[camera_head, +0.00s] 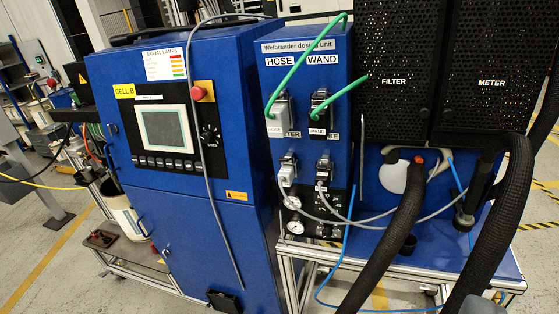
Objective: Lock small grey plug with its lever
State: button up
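A small light grey plug (286,174) sits at the lower left socket on the narrow blue dosing unit (307,62), with a grey cable running from it. Another small connector (323,170) sits to its right, also with a grey cable. Above them are a larger grey plug (279,118) under the HOSE label and a dark connector (320,108) under the WAND label, both with green cables. The connectors are too small to tell each lever's position. I cannot make out my gripper in this view.
A blue cabinet (215,130) with a screen and red button stands left of the unit. Thick black hoses (402,235) cross in front at the right, over a blue-topped bench (450,268). A dark grey rounded shape (477,306) intrudes at the bottom right. Open floor shows at lower left.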

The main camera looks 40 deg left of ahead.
aim_at(281, 159)
jog(key=u, duration=0.1)
jog(key=i, duration=1)
jog(key=z, duration=0.1)
